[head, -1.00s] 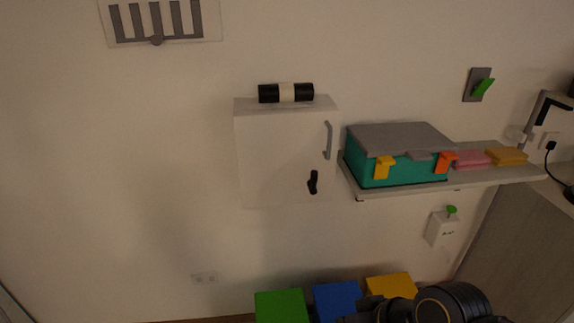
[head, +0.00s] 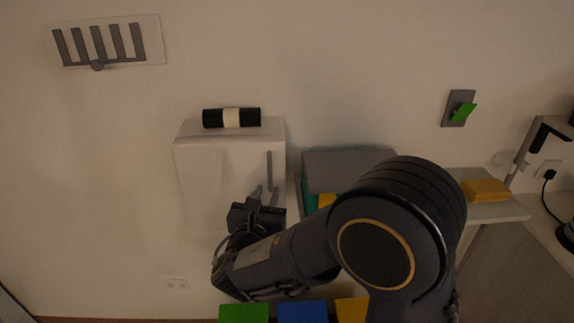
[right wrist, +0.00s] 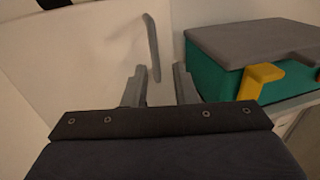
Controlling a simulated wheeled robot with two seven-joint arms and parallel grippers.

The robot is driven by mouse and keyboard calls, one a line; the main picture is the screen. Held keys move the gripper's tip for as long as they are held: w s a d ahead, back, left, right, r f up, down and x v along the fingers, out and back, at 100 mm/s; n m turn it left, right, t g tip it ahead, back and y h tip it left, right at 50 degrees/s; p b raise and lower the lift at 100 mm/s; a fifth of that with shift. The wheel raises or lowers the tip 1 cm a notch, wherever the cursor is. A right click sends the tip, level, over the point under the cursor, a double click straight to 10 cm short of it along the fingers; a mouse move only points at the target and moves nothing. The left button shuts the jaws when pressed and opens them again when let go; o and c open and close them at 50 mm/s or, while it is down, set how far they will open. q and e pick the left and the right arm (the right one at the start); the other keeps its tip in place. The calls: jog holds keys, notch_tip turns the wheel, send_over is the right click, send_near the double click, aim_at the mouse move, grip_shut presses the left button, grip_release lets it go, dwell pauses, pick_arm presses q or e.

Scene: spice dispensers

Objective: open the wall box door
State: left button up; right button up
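The white wall box (head: 215,175) hangs on the wall, and its front door looks shut. Its grey vertical handle (head: 269,165) is near the door's right edge. My right gripper (head: 265,194) is in front of the lower right part of the door, just below or at the handle's lower end. In the right wrist view the two fingers (right wrist: 159,86) are apart, and the handle (right wrist: 153,45) stands ahead, its lower end showing between them. I cannot tell whether they touch it. The black latch piece low on the door is hidden by my arm. My left gripper is not in view.
A teal case with a grey lid (head: 345,160) and yellow latch (right wrist: 258,80) stands on the shelf close to the right of the box. A black and white roll (head: 231,118) lies on top of the box. Green (head: 243,314) and blue (head: 302,312) blocks are below.

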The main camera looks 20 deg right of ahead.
aim_at(269, 176)
jog(key=shift+n, duration=0.3)
jog(key=x, duration=0.2)
jog(key=p+x, duration=0.1)
jog(key=x, duration=0.4)
jog(key=shift+w+a+r+p, duration=0.15)
jog(key=shift+w+r+p, duration=0.05)
jog(key=shift+w+p, duration=0.25)
grip_shut()
